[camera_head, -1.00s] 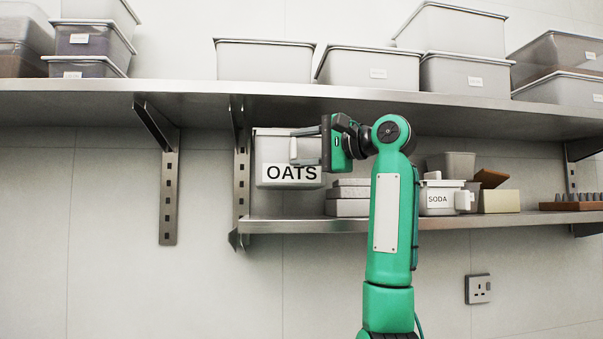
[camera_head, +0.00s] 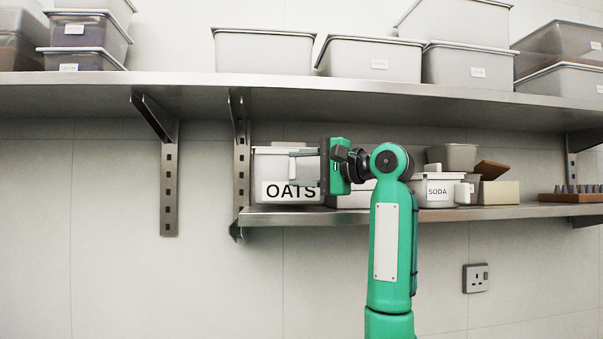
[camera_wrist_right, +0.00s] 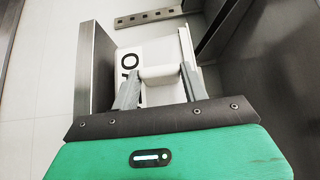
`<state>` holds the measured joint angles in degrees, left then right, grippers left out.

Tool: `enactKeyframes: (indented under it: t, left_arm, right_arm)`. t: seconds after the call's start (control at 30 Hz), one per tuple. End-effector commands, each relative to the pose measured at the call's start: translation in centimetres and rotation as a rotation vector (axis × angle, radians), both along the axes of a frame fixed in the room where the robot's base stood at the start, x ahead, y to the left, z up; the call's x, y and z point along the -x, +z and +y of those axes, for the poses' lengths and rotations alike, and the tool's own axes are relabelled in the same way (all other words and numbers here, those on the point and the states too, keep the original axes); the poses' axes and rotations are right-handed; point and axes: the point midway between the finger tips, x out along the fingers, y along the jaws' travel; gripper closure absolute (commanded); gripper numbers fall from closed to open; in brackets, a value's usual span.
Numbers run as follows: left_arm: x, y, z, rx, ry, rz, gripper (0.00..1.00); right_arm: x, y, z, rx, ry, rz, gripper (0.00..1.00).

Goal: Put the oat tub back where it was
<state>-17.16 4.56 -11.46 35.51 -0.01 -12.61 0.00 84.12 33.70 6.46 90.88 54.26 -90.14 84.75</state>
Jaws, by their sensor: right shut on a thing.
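The oat tub (camera_head: 270,165) is a pale box with a lid and a black OATS label. It is at the left end of the lower shelf (camera_head: 400,213), upright, its base at about the level of the shelf top. I cannot tell whether it bears fully on the shelf. My right gripper (camera_head: 300,168) reaches in from the right and is shut on the tub's handle. In the right wrist view the fingers (camera_wrist_right: 158,88) close on the pale handle bar, with part of the label (camera_wrist_right: 128,65) beside it. My left gripper is not in view.
White boxes (camera_head: 350,198) stand just right of the tub, partly behind my gripper. A SODA tub (camera_head: 437,190), a grey bin and a wooden box (camera_head: 498,192) stand farther right. The upper shelf (camera_head: 330,88) with lidded bins is above. A metal bracket (camera_head: 241,175) is at the left.

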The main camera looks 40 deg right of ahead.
Motion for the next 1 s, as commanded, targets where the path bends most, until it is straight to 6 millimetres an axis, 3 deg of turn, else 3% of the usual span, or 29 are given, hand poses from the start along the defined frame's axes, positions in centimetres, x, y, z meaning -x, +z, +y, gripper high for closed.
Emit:
enactKeyframes:
  t: [0.17, 0.5, 0.53, 0.6, 1.0]
  left_arm:
    - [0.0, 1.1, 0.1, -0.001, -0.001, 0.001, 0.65]
    - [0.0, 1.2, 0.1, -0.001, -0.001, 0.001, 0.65]
    - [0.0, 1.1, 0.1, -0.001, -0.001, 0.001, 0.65]
    - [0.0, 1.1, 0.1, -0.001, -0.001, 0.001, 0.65]
    - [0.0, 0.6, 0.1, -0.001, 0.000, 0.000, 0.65]
  right_arm:
    - [-0.1, -0.7, -0.1, 0.001, 0.000, -0.006, 0.98]
    - [-0.2, -1.2, -0.2, 0.000, 0.001, -0.005, 0.98]
    - [-0.3, -1.4, -0.2, 0.000, 0.001, 0.000, 0.49]
    - [-0.3, -1.4, -0.2, 0.000, 0.001, 0.000, 0.35]
    - [0.3, -1.5, -0.5, 0.001, -0.001, -0.001, 0.33]
